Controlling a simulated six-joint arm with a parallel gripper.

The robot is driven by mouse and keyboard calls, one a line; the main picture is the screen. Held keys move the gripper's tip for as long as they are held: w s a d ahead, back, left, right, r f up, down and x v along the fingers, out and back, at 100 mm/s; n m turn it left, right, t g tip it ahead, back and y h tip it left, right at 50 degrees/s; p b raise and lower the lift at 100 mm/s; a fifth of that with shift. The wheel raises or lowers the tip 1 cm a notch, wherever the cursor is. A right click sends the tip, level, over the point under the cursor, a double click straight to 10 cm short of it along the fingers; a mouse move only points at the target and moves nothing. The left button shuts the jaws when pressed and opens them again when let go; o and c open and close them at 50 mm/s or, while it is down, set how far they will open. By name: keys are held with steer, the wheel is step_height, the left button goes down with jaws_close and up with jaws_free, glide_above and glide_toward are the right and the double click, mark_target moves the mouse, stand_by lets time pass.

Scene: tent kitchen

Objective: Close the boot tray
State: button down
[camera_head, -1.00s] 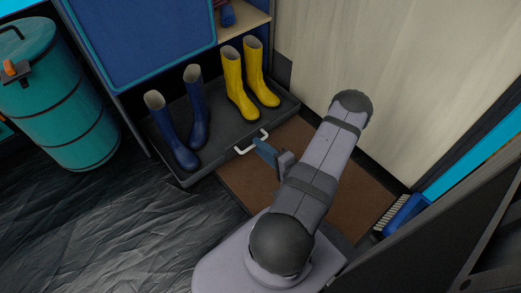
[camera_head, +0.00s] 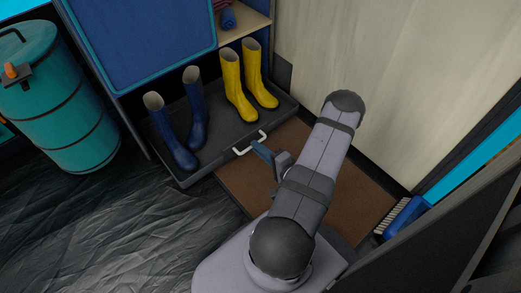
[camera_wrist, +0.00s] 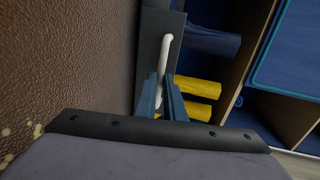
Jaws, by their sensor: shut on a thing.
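The boot tray (camera_head: 205,165) is a dark, shallow tray pulled out from under the blue cabinet. A pair of blue boots (camera_head: 196,120) and a pair of yellow boots (camera_head: 238,90) stand upright in it. A white handle (camera_head: 250,144) is on its front. My gripper (camera_head: 258,149) is at the handle, with blue fingers. In the wrist view the fingers (camera_wrist: 164,100) are on both sides of the lower part of the white handle (camera_wrist: 164,62), shut on it. The yellow boots (camera_wrist: 198,86) show beyond the fingers.
The cabinet (camera_head: 140,40) stands over the tray's back, with a shelf (camera_head: 244,20) beside it. A teal barrel (camera_head: 60,100) stands at the left. A brown mat (camera_head: 240,190) lies in front of the tray. A blue brush (camera_head: 402,216) lies at the right.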

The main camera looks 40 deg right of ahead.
glide_above(221, 120)
steer(key=v, duration=0.2)
steer(key=shift+w+a+f, duration=0.1)
steer(key=shift+w+f, duration=0.05)
steer(key=shift+f, duration=0.1)
steer(key=shift+w+r+b, duration=0.15)
steer(key=shift+w+b, duration=0.25)
steer(key=shift+w, duration=0.5)
steer(key=c, duration=1.9)
jaws_free()
steer(key=shift+o, duration=0.3)
steer(key=shift+s, duration=0.1)
steer(key=p+v, duration=0.4)
steer(key=v, duration=0.2)
steer(key=shift+s+p, duration=0.45)
steer(key=shift+s, duration=0.2)
